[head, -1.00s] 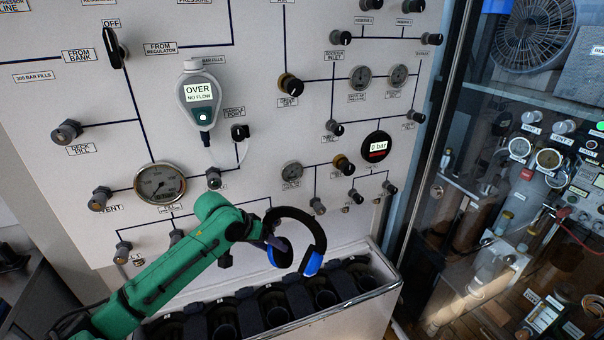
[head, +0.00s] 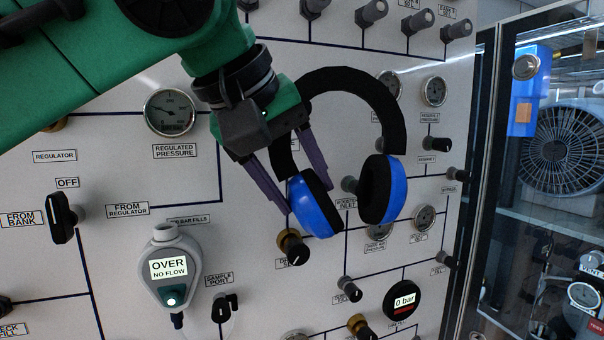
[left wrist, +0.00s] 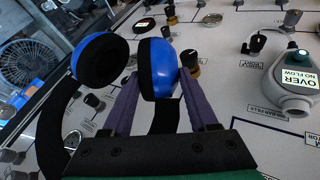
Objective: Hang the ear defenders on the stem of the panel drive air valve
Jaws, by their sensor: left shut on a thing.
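The ear defenders have a black headband (head: 352,82) and blue cups with black pads (head: 396,192). My left gripper (head: 303,188) is shut on them at the left cup, its purple fingers either side of that side. They hang in the air in front of the panel, headband uppermost and cups down. In the left wrist view, the held cup (left wrist: 157,70) sits between the fingers and the other cup (left wrist: 100,60) is to the left. A brass-collared black knob (head: 292,248) is just below the held cup, its label partly hidden. I cannot tell which stem is the panel drive air valve.
The white panel (head: 270,285) carries several projecting knobs and gauges. A knob (head: 350,184) shows between the cups. A grey gas monitor (head: 168,268) reads "OVER NO FLOW" at lower left. A glazed cabinet with a fan (head: 562,150) is at right.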

